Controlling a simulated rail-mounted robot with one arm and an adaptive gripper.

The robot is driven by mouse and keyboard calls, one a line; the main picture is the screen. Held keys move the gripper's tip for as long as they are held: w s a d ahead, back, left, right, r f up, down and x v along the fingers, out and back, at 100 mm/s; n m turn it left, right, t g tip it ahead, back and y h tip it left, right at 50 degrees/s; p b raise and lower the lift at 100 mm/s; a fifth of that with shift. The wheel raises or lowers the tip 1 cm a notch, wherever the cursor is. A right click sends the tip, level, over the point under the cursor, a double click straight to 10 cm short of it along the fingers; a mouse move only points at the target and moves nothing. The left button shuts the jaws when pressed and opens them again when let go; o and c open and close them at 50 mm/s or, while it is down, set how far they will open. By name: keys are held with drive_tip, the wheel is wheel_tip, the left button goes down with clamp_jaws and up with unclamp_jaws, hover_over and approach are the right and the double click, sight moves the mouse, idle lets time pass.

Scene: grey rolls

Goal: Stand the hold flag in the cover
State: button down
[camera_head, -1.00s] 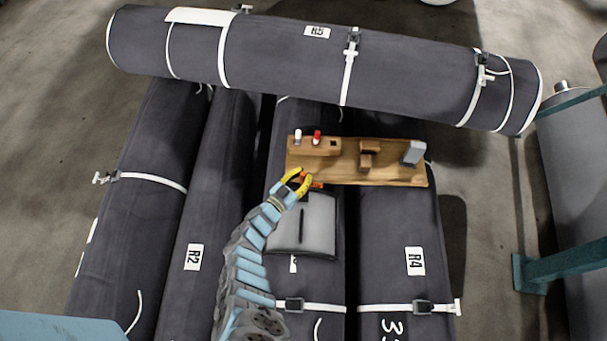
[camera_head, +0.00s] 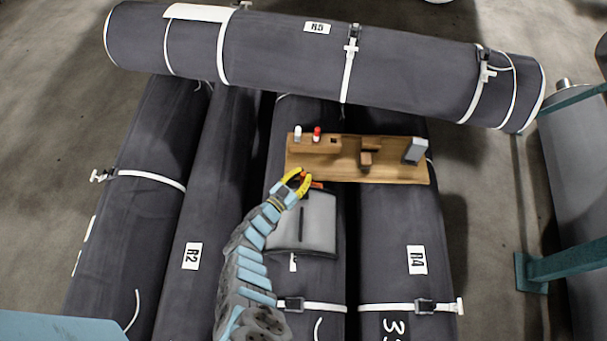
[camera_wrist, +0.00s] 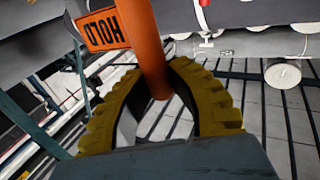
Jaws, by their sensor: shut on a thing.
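The orange hold flag has a plate marked HOLD (camera_wrist: 103,30) and a round orange shaft. In the wrist view the shaft passes between the yellow fingers of my gripper (camera_wrist: 163,92), which are shut on it. In the head view my gripper (camera_head: 299,182) is at the upper edge of the grey cover, with a bit of the orange flag (camera_head: 316,184) showing beside it. The cover (camera_head: 318,230) lies on a dark roll and has a dark upright slot (camera_head: 302,222). The flag's lower end cannot be made out.
A wooden board (camera_head: 400,174) lies just beyond the cover, carrying a white-topped peg (camera_head: 297,133), a red-topped peg (camera_head: 317,134), a brown block and a grey block (camera_head: 415,150). A strapped roll marked R5 (camera_head: 280,48) lies across the back.

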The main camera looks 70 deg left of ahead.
drive_tip(key=shift+f, duration=0.3)
drive_tip(key=c, duration=1)
unclamp_jaws()
drive_tip(key=shift+o, duration=0.2)
drive_tip(key=shift+s, duration=0.15)
drive_tip(key=shift+s+d+f, duration=0.1)
drive_tip(key=shift+s+d, duration=0.15)
drive_tip(key=shift+s, duration=0.2)
drive_tip(key=v, duration=1)
drive_tip(key=shift+s+d, duration=0.2)
drive_tip(key=shift+s, duration=0.15)
drive_tip(key=shift+w, duration=0.1)
